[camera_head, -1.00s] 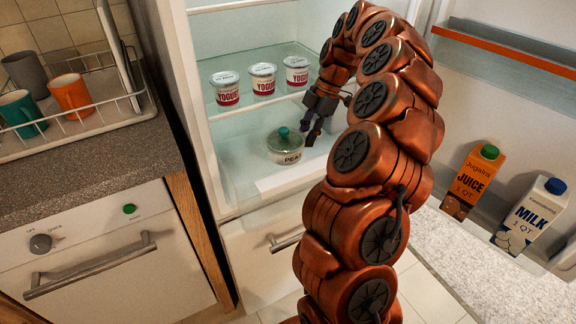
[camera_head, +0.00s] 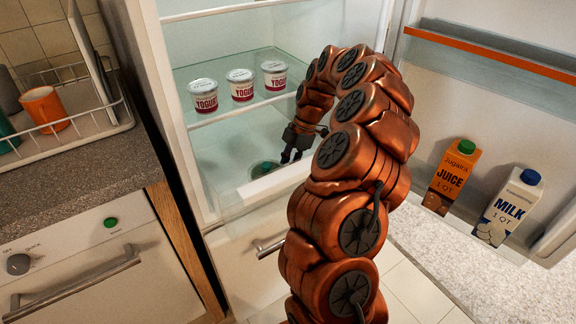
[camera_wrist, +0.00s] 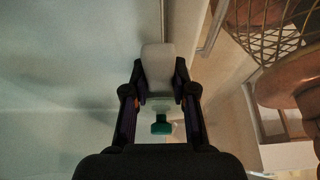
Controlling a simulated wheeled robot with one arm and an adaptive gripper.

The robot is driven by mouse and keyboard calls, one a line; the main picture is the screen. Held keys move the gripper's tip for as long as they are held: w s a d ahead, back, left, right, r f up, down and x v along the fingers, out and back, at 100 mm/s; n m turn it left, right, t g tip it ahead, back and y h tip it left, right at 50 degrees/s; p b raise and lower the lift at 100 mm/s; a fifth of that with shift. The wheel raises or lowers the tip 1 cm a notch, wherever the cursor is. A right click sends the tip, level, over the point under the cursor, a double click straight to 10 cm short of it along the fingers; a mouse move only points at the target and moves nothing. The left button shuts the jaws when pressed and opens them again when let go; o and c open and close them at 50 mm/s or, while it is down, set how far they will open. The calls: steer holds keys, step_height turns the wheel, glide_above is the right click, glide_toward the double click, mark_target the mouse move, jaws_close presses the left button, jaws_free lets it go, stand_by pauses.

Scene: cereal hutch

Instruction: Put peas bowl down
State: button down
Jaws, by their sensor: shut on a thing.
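The peas bowl (camera_head: 264,168) is a small pale bowl with a green-knobbed lid. In the head view it is low inside the fridge, below the yogurt shelf, and a white front edge hides its lower part. My gripper (camera_head: 288,158) reaches in from the right, beside the bowl, and is shut on it. In the wrist view a pale rounded part of the bowl (camera_wrist: 158,70) shows between the fingertips of my gripper (camera_wrist: 159,92), with the green knob below. I cannot tell whether the bowl's base touches the surface beneath.
Several yogurt cups, one of them in the middle (camera_head: 240,85), stand on the glass shelf (camera_head: 220,66) above. The white front edge (camera_head: 268,186) runs close before the bowl. Juice (camera_head: 452,178) and milk (camera_head: 510,207) stand in the open door at right. A dish rack (camera_head: 95,122) is on the left counter.

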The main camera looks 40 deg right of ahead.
steer(key=shift+f, duration=0.1)
steer(key=c, duration=0.9)
jaws_free()
steer(key=shift+c, duration=0.2)
steer(key=v, duration=1.2)
steer(key=shift+a, duration=0.15)
